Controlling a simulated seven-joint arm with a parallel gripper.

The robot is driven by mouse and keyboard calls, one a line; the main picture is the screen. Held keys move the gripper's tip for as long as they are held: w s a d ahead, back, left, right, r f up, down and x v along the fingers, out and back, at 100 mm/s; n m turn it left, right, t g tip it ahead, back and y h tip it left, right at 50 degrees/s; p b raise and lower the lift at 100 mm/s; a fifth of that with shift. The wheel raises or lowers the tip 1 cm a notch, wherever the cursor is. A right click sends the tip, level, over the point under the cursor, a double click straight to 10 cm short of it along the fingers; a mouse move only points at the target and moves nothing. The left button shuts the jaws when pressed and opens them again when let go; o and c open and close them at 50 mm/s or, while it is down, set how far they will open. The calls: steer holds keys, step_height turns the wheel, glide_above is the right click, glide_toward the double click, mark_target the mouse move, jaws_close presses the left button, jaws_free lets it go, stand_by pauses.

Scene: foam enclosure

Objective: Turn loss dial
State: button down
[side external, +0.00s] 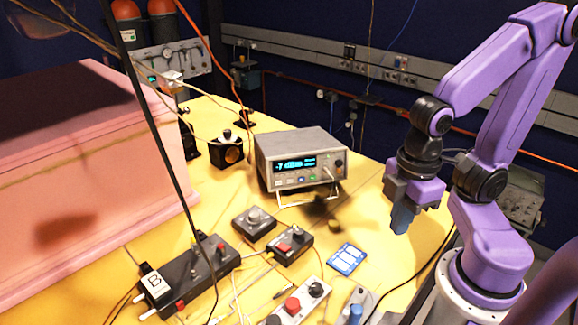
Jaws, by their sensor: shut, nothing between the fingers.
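My gripper (402,222) points down over the right part of the yellow table, right of the grey instrument. It is shut and empty, and touches no control that I can see. Several boxes with knobs stand on the table. A small dark box with a grey round knob (255,217) is near the middle. Just right of it is a dark box with a red button and a knob (291,243). A pale box with red and black knobs (297,303) is at the front. No label readable here tells which one is the loss dial.
The grey instrument (300,157) with a lit display stands on a tilted stand. A blue card (347,259) lies left of my gripper. A long dark box (190,272) is front left, and a pink foam block (90,150) fills the left. Thin cables cross the table.

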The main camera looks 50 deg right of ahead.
steer(key=c, duration=1.3)
jaws_free()
steer(key=shift+w+a, duration=0.1)
steer(key=o, duration=0.4)
steer(key=shift+w+a+r, duration=0.25)
steer(key=shift+w+a, duration=0.1)
steer(key=shift+w, duration=0.1)
steer(key=shift+o, duration=0.2)
step_height(320, 180, up, 6)
glide_above(253, 214)
steer(key=shift+n, duration=0.4)
step_height(253, 214, down, 16)
steer(key=shift+f, duration=0.1)
jaws_close()
